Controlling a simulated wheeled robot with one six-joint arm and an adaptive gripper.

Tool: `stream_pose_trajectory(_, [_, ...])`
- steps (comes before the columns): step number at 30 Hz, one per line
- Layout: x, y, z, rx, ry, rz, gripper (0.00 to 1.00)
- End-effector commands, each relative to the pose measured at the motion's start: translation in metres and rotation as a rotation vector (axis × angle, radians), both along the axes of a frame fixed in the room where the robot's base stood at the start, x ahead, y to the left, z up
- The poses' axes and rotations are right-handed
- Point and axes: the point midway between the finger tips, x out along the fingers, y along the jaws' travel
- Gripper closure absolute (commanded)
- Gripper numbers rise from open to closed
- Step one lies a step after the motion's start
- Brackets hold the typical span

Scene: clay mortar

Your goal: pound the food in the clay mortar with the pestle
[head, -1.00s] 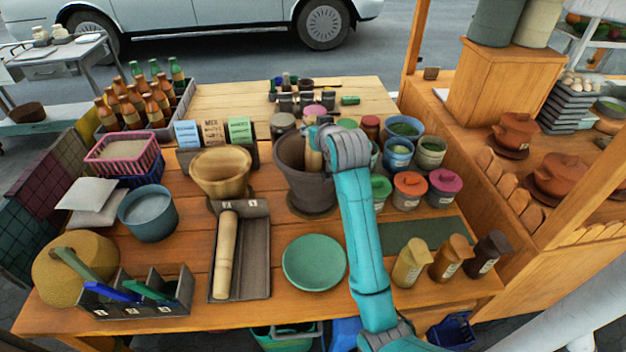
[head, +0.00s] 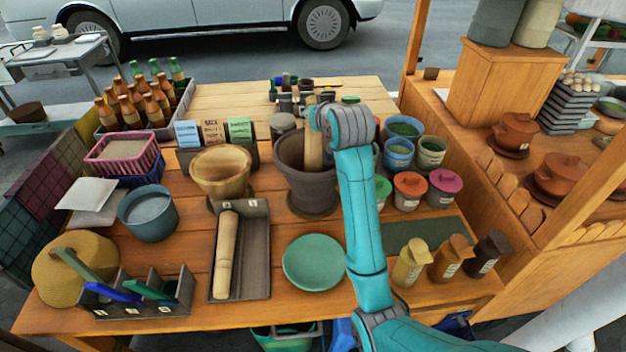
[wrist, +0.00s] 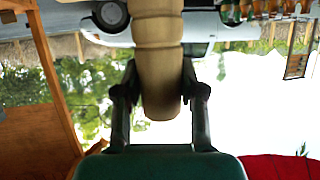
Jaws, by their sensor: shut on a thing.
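The dark clay mortar (head: 308,192) stands upright near the middle of the table in the head view. My gripper (head: 318,118) is above its rim, shut on a pale wooden pestle (head: 314,148). The pestle is close to upright, its lower part inside the mortar's mouth; its lower tip and the food are hidden by the mortar wall. In the wrist view the pestle (wrist: 160,60) sits between the two dark fingers of my gripper (wrist: 160,95).
A wooden mortar (head: 221,180) stands left of the clay one. A second pestle (head: 226,255) lies in a dark tray (head: 259,270). A green plate (head: 314,262) is in front, and lidded jars (head: 409,190) stand close on the right.

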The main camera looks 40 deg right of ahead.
Motion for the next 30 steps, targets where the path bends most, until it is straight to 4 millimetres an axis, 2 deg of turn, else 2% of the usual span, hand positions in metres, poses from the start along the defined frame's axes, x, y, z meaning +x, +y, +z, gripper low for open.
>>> stream_pose_trajectory(7, [0.0,0.0,-0.004,0.0,0.0,0.0,1.0])
stream_pose_trajectory(19, [0.0,0.0,-0.055,0.0,0.001,0.0,1.0])
stream_pose_trajectory(30, [0.0,0.0,-0.055,0.0,-0.001,0.0,1.0])
